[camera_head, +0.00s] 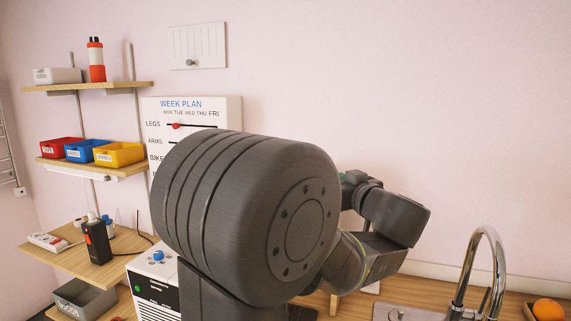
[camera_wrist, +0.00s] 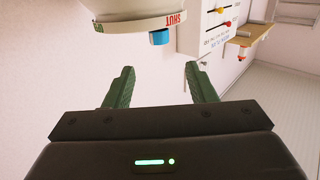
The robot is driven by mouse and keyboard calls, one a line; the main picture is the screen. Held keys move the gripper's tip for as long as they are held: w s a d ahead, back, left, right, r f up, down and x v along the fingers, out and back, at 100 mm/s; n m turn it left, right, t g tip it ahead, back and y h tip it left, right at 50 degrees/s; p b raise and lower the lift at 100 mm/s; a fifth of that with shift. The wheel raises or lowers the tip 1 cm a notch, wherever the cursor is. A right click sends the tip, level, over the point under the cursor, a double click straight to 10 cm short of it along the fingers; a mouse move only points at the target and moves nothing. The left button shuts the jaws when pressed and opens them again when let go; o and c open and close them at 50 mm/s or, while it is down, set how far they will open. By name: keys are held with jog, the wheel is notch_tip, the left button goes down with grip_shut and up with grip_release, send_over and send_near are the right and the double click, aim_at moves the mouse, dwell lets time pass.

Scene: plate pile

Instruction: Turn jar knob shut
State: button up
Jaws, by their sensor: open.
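The jar (camera_wrist: 125,8) shows at the top of the wrist view as a pale round body, cut off by the frame edge. A light band (camera_wrist: 120,26) runs around it, with red upside-down "SHUT" lettering at its right and a green mark at its left end. A blue knob (camera_wrist: 160,37) sits on the band, close to the lettering. My gripper (camera_wrist: 160,70) is open and empty, its two green fingers pointing toward the jar. The knob appears beyond the fingertips, roughly between them and apart from both. I cannot make out the jar in the head view, where my arm blocks much of the middle.
A week plan board (camera_head: 224,106) with sliders hangs on the wall. Left shelves hold red, blue and yellow bins (camera_head: 119,153). A white appliance (camera_head: 146,273) with a blue dial stands below. A tap (camera_head: 487,245) and an orange (camera_head: 548,309) are at right.

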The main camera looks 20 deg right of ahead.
jog(key=w, duration=0.4)
jog(key=w+a+p, duration=0.1)
jog(key=w, duration=0.4)
jog(key=w+p, duration=0.1)
jog(key=w, duration=0.3)
jog(key=shift+w+a, duration=0.3)
jog(key=shift+a, duration=0.1)
jog(key=c, duration=0.9)
